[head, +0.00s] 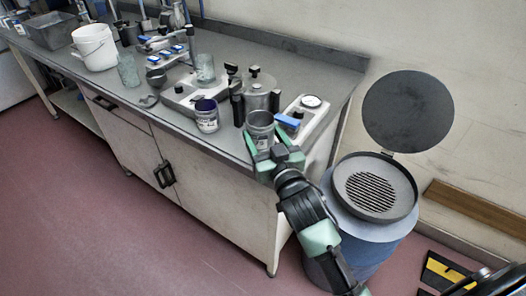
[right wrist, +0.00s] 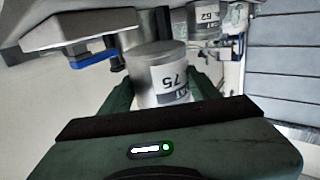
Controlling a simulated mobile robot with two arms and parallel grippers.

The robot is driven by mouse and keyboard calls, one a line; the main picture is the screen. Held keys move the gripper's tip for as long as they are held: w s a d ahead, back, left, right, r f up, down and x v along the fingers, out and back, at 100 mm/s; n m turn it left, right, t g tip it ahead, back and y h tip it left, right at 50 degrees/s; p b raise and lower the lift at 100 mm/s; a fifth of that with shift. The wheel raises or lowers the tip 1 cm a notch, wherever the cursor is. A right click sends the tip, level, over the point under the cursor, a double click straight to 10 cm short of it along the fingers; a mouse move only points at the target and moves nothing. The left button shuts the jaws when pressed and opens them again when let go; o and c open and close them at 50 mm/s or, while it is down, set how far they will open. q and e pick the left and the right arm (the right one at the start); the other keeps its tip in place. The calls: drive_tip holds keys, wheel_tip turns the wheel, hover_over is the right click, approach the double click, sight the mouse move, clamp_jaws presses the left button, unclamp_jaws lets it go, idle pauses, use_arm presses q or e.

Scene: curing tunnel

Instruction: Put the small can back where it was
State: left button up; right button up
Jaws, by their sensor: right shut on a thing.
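A small grey metal can (head: 260,124) with a pale label is between the fingers of my right gripper (head: 263,146), at the front edge of the bench near its right end. In the right wrist view the can (right wrist: 158,58) shows a white label that reads 75, and the green fingers are shut on it from both sides. I cannot tell whether its base touches the bench top. A second can (head: 207,117), dark inside and with a white label, stands on the bench to the left. My left gripper is not in view.
The bench (head: 290,62) holds a scale (head: 306,108) right of the held can, a lidded metal pot (head: 261,92) behind it, and glass beakers and a white bucket (head: 94,46) farther left. A blue drum (head: 345,235) with an open round lid (head: 407,110) stands right of the bench.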

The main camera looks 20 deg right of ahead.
sight(263, 150)
drive_tip(key=shift+f, duration=2.55)
drive_tip(key=shift+b, duration=0.3)
drive_tip(key=o, duration=1.5)
drive_tip(key=shift+f, duration=0.1)
